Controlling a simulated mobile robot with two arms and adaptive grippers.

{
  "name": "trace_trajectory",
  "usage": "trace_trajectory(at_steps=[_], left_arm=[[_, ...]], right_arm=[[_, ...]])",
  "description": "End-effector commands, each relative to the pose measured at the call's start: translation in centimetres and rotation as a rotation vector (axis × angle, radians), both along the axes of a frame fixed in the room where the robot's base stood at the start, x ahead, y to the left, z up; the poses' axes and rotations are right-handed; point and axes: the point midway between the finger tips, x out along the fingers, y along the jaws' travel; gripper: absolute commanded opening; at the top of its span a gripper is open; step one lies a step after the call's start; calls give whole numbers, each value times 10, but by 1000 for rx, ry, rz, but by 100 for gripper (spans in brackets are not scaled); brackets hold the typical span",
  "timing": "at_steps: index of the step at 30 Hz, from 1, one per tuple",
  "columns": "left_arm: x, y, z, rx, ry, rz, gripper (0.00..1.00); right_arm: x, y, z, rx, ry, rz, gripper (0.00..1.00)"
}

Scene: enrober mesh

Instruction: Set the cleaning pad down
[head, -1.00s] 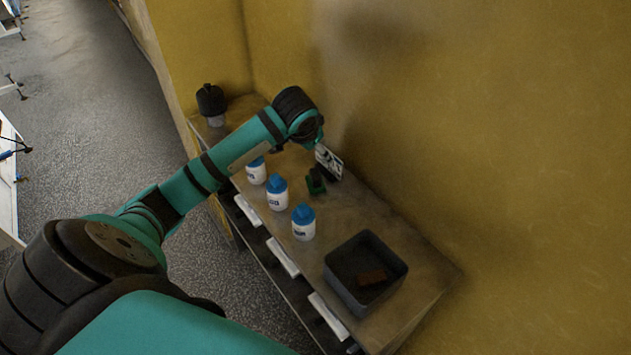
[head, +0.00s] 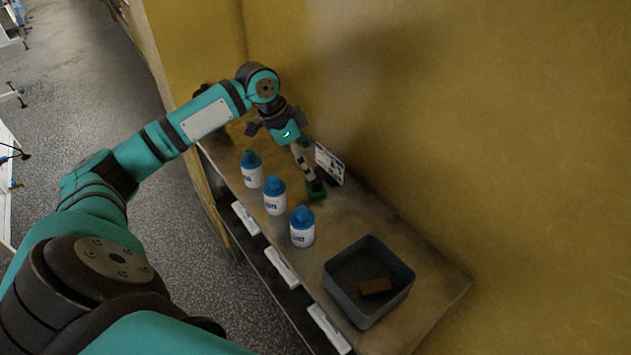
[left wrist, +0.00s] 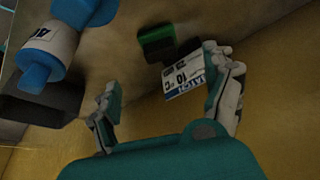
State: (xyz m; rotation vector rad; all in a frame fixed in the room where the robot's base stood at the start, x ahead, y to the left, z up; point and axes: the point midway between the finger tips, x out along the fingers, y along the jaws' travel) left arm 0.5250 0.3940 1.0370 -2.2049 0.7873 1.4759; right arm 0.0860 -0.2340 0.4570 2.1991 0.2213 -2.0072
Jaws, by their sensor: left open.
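The cleaning pad, a small green block (head: 316,190) with a dark part, rests on the counter behind the row of bottles. It also shows in the left wrist view (left wrist: 156,42), apart from both fingers. My left gripper (head: 280,152) is open and empty above the counter, beside the pad on its far-left side. Its spread fingers (left wrist: 165,80) show in the left wrist view. My right gripper is not in view.
Three white bottles with blue caps (head: 275,196) line the counter's front. A white printed card (head: 329,164) stands close behind the pad. A grey bin (head: 342,296) holding a brown block (head: 375,287) stands at the near end. A yellow wall (head: 480,150) bounds the back.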

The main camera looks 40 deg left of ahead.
Motion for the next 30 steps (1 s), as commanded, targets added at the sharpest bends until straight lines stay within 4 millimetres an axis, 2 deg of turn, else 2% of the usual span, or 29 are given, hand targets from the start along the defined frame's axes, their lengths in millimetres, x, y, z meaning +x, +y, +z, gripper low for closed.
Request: trace_trajectory(at_steps=[4, 11, 15, 19, 28, 30], left_arm=[[6, -6, -19, -2, 1, 0, 85], [11, -8, -34, -1, 1, 1, 85], [16, -11, -53, -2, 3, 2, 85], [21, -14, -70, -1, 1, 1, 85], [23, -16, -77, 2, -1, 0, 85], [23, -16, -77, 2, -1, 0, 78]], right_arm=[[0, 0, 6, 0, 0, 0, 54], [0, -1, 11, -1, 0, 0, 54], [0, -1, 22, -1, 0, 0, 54], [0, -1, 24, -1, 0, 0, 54], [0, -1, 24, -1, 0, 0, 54], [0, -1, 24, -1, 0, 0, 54]])
